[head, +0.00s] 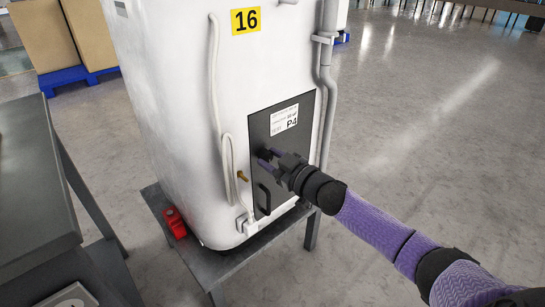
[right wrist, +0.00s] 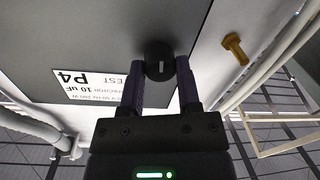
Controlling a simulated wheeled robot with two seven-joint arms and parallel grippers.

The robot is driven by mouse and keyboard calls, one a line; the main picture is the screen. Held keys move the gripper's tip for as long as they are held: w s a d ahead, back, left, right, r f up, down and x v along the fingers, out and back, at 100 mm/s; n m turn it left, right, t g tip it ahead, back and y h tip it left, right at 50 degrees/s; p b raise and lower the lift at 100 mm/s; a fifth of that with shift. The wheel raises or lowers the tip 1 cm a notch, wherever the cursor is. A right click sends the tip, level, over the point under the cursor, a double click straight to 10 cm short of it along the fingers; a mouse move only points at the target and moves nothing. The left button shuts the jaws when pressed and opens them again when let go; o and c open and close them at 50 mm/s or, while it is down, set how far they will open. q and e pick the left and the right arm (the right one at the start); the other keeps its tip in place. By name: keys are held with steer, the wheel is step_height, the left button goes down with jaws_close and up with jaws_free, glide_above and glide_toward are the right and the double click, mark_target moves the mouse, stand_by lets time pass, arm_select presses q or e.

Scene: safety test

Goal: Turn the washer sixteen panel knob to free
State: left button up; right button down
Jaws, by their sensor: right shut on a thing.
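The white washer marked 16 (head: 170,90) stands on a grey metal stand. A dark grey panel (head: 270,210) labelled P4 is on its side. My right gripper (head: 264,159) reaches the panel from the right, just below the label. In the right wrist view, the round black knob (right wrist: 160,60) sits between the two fingertips (right wrist: 160,78), with a light line on its face. The gripper is shut on the knob. In the head view the knob is mostly hidden by the fingers. My left gripper is not in view.
A black handle (head: 263,199) is below the gripper. A brass fitting (head: 242,175) and white hoses (head: 214,80) are left of the panel. A grey pipe (head: 328,95) runs on its right. A red object (head: 174,222) lies on the stand. Floor on the right is clear.

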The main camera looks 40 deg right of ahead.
steer(key=shift+r+n+p, duration=0.15)
steer(key=shift+n+p, duration=0.25)
steer(key=shift+n, duration=0.5)
steer(key=n+p, duration=0.1)
steer(key=n, duration=0.1)
steer(key=shift+n, duration=0.4)
steer(key=n, duration=0.2)
steer(key=shift+n+p, duration=0.3)
steer(key=n, duration=0.5)
steer(key=shift+a+h, duration=0.1)
steer(key=shift+h, duration=0.2)
steer(key=shift+f+n, duration=0.2)
steer(key=shift+n, duration=1.5)
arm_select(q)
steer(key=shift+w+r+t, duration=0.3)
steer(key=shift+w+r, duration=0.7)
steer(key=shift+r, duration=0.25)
arm_select(e)
steer(key=shift+h, duration=0.3)
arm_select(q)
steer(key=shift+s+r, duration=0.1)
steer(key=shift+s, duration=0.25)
